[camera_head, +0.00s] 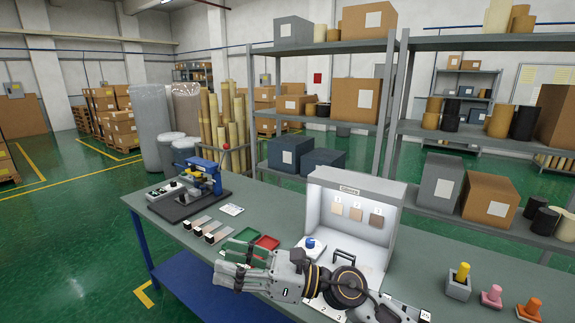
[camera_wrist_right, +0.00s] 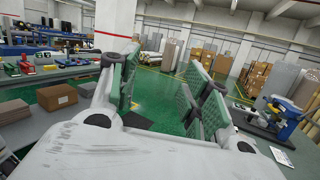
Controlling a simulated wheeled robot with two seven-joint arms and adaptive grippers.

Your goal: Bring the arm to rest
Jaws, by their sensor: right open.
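My right gripper (camera_head: 228,265) reaches in from the lower right in the head view, pointing left above the table's front part. Its jaws are open with nothing between them. My right arm hides part of the tabletop and the lower front of the white display box (camera_head: 351,221). My left gripper does not show.
A yellow-topped holder (camera_head: 458,286) and pink and orange stamps stand at right. Shelves (camera_head: 385,140) rise behind.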

